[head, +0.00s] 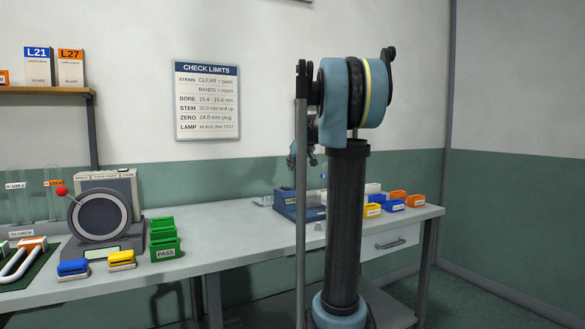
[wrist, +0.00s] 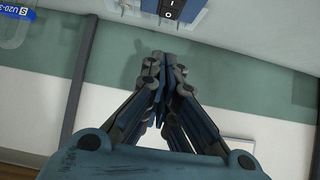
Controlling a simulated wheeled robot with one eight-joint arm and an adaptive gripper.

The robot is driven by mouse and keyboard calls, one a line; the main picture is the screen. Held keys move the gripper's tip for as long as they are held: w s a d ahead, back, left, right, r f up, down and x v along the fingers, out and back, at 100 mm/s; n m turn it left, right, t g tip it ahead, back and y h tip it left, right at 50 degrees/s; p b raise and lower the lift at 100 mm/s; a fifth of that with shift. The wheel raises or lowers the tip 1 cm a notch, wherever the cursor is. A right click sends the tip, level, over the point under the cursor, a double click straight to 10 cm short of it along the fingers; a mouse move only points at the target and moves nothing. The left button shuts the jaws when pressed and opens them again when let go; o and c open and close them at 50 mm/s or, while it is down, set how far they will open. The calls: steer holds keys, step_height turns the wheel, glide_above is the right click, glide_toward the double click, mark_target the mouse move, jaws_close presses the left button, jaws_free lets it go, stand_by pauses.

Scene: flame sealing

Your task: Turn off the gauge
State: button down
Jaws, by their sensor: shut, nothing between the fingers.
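A blue and grey bench device (head: 297,205), which I take for the gauge, stands on the bench right of the centre, partly hidden by my arm. In the wrist view a device face with a black rocker switch (wrist: 171,10) is at the top edge, cut off by the frame. Which way the switch is set I cannot tell. My gripper (wrist: 165,57) is shut and empty, its fingertips below the switch in the picture and apart from it. In the head view my gripper (head: 296,160) is mostly hidden behind my arm, above the bench device.
Yellow, blue and orange bins (head: 393,204) stand right of the device. Green bins (head: 164,242), a round dial instrument (head: 103,215) with a red-knobbed lever and test tubes are at the left. A labelled tube (wrist: 20,20) shows in the wrist view. The middle of the bench (head: 230,240) is clear.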

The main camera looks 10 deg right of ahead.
glide_above(285, 188)
steer(key=f, duration=0.3)
steer(key=shift+d+f, duration=0.25)
steer(key=shift+f, duration=0.05)
steer(key=f, duration=0.3)
steer(key=shift+w, duration=0.25)
steer(key=shift+a+f, duration=0.1)
steer(key=shift+f, duration=0.55)
